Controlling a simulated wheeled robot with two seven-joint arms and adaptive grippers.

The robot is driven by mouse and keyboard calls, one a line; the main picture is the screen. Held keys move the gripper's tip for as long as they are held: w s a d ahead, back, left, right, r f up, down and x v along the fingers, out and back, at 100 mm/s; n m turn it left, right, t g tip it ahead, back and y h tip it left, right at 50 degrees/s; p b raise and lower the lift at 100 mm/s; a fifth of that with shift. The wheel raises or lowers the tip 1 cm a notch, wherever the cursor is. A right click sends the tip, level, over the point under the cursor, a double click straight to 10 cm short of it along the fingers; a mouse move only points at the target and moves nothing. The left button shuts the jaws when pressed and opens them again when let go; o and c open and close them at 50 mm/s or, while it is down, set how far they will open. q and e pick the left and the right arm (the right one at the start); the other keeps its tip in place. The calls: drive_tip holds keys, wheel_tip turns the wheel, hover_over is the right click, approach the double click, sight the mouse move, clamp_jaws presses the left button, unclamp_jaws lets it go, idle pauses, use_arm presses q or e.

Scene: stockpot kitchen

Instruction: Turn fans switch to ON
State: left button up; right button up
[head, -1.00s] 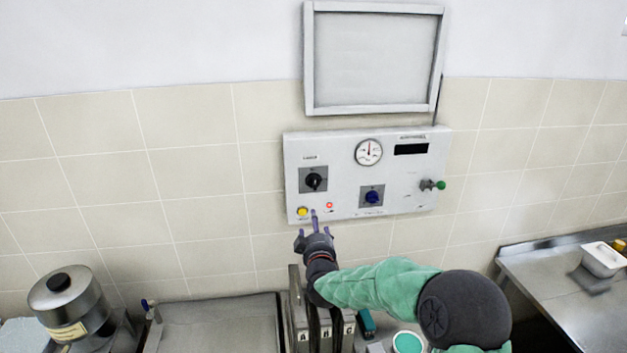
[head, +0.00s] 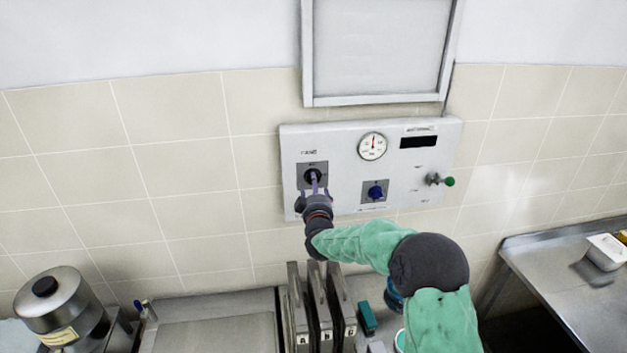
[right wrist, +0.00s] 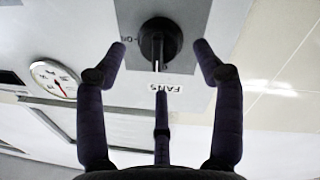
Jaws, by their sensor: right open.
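The fans switch (head: 313,176) is a black rotary knob on a grey plate at the left of the white wall panel (head: 345,150). In the right wrist view the knob (right wrist: 160,42) has a pale pointer line aimed toward the "FANS" label (right wrist: 165,88); an "ON" mark shows at its left. My right gripper (head: 313,190) is in front of the knob, covering its lower part. In the right wrist view the gripper (right wrist: 160,60) is open, its fingers on either side of the knob and apart from it, a third finger below. My left gripper is not in view.
The panel also bears a blue knob (head: 375,192), a round gauge (head: 372,146), a dark display (head: 418,142) and a green-tipped lever (head: 440,180). Below stand several metal slabs (head: 322,310) and a steel pot (head: 62,305). A steel counter (head: 570,285) is at right.

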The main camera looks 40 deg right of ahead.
drive_tip(key=shift+p+x, duration=0.45)
drive_tip(key=shift+x, duration=1.4)
drive_tip(key=shift+c, duration=0.3)
drive_tip(key=c, duration=1.1)
